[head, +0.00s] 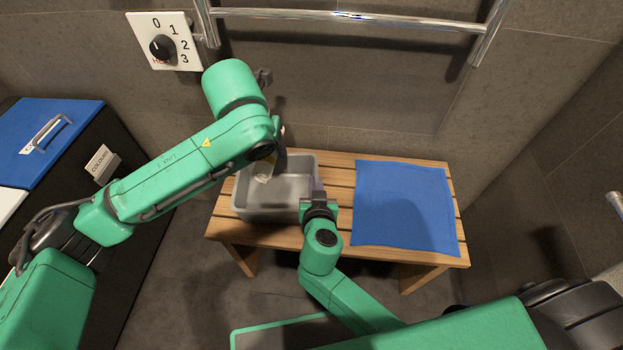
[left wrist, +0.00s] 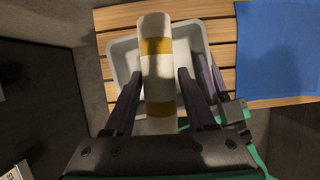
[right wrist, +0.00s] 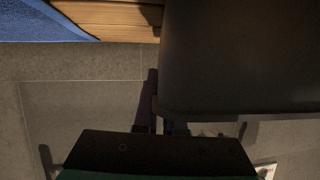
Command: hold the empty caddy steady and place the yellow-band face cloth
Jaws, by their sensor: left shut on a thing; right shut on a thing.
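The yellow-band face cloth (left wrist: 157,72) is a white roll with yellow bands, held in my left gripper (left wrist: 160,98). In the left wrist view it lies over the caddy; I cannot tell its height. In the head view a small pale part of it (head: 264,178) shows beside the arm. The caddy (head: 285,190) is a grey open bin on the wooden bench. Its inside looks empty apart from the cloth and gripper above or in it. My right gripper (head: 317,197) is shut on the caddy's right wall; a large dark wall (right wrist: 240,60) fills much of the right wrist view.
The slatted bench (head: 342,205) carries a blue mat (head: 405,205) to the right of the caddy. A black cabinet with a blue lid (head: 75,122) stands at left. A metal rail (head: 350,17) and a dial panel (head: 162,40) are on the wall behind.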

